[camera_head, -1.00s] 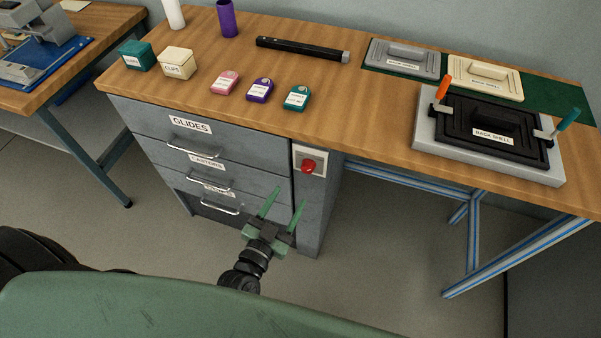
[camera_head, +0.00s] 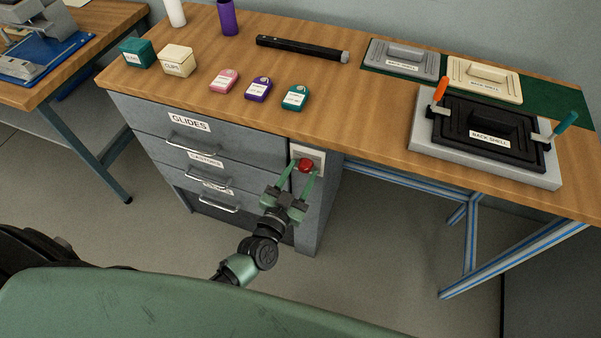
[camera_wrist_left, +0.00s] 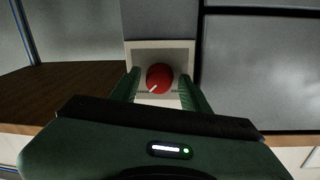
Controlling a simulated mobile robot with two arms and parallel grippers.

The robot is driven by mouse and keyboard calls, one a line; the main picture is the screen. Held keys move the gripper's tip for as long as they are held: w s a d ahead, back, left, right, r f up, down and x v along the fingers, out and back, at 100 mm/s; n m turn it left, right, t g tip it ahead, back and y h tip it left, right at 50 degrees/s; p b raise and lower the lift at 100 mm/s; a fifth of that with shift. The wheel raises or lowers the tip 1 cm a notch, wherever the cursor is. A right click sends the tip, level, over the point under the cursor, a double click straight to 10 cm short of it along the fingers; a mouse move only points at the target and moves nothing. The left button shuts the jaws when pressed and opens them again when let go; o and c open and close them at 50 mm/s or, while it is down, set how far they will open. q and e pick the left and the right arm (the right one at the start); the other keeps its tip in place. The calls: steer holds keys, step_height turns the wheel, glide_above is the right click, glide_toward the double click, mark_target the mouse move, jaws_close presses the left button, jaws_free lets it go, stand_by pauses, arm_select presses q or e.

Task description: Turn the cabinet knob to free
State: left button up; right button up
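The red cabinet knob (camera_head: 306,165) sits on a pale square plate (camera_head: 318,155) at the upper right of the grey drawer cabinet (camera_head: 225,150). In the left wrist view the knob (camera_wrist_left: 159,78) shows a white pointer mark directed toward the lower left. My left gripper (camera_head: 300,171) is in front of the knob. Its two green fingers are apart, one on each side of the knob, and I see gaps between them and it in the wrist view (camera_wrist_left: 158,88). Whether the fingertips reach past the knob's face is hard to tell. My right gripper is not in view.
The cabinet's drawers, with a GLIDES label (camera_head: 189,122) on the top one, are shut. The wooden tabletop (camera_head: 370,115) overhangs above the knob. Small boxes, coloured tags, a black bar (camera_head: 300,48) and a clamped back shell (camera_head: 488,125) rest on it.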

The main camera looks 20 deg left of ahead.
arm_select(q)
jaws_close()
steer(key=shift+n, duration=0.3)
steer(key=n+b, duration=0.1)
steer(key=n, duration=0.3)
steer(key=shift+d, duration=0.1)
steer(key=n+b, duration=0.1)
steer(key=n, duration=0.4)
steer(key=shift+f+t, duration=0.1)
steer(key=shift+t, duration=0.2)
steer(key=n+b, duration=0.1)
steer(key=n, duration=0.4)
steer(key=shift+d+y+b, duration=0.15)
steer(key=shift+y+b, duration=0.25)
steer(key=shift+n+b, duration=0.45)
steer(key=shift+n, duration=1.65)
